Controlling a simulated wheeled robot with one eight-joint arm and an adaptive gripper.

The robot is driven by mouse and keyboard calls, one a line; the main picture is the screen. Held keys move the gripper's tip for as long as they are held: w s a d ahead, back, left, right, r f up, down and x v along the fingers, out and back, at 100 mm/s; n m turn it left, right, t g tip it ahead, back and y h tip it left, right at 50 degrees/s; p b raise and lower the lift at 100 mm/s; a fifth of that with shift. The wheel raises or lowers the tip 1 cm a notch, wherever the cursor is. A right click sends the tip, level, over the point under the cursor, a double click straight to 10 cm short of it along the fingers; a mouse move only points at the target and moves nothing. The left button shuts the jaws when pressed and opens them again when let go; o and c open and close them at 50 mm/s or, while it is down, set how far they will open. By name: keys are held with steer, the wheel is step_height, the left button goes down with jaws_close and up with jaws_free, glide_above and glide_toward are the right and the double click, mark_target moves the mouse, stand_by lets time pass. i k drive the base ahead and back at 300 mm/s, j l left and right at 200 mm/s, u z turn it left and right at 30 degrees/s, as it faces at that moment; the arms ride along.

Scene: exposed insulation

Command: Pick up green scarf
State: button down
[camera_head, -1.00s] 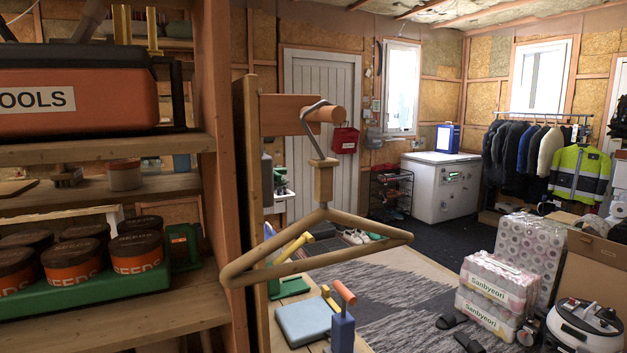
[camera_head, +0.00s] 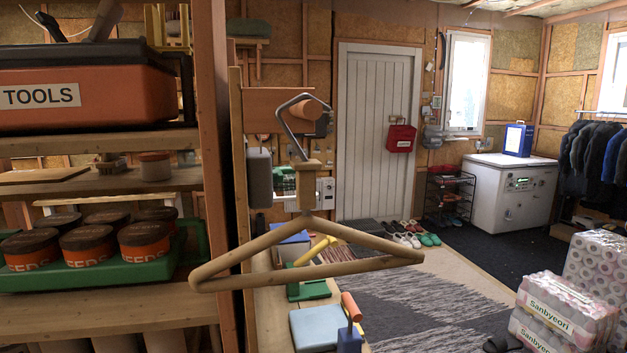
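I cannot pick out a green scarf for certain. A dark green, folded, cloth-like bundle (camera_head: 249,29) lies on a small high shelf at the upper left, beyond the near shelving; it is too small to tell what it is. My gripper is not in view.
Close in front, a wooden hanger (camera_head: 305,257) hangs from a peg. At left, wooden shelves (camera_head: 95,143) hold an orange tool box (camera_head: 85,95) and brown-lidded tubs (camera_head: 144,243) on a green tray. A bench with tools stands below the hanger. Patterned rug (camera_head: 400,300) floor beyond is open.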

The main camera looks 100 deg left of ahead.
mark_target(289, 183)
steer(key=i+u, duration=0.1)
steer(key=u, duration=0.6)
steer(key=l+u, duration=0.1)
steer(key=u, duration=0.4)
steer(key=i+l+u, duration=0.1)
steer(key=u, duration=0.8)
steer(key=l+u, duration=0.1)
steer(key=u, duration=0.4)
steer(key=l+u, duration=0.1)
steer(key=u, duration=0.8)
steer(key=l+u, duration=0.1)
steer(key=i+l+z, duration=0.65)
steer(key=i+z, duration=0.3)
steer(key=i, duration=0.15)
steer(key=i+l+u, duration=0.1)
steer(key=i, duration=0.3)
steer(key=i+l+u, duration=0.1)
steer(key=i, duration=0.3)
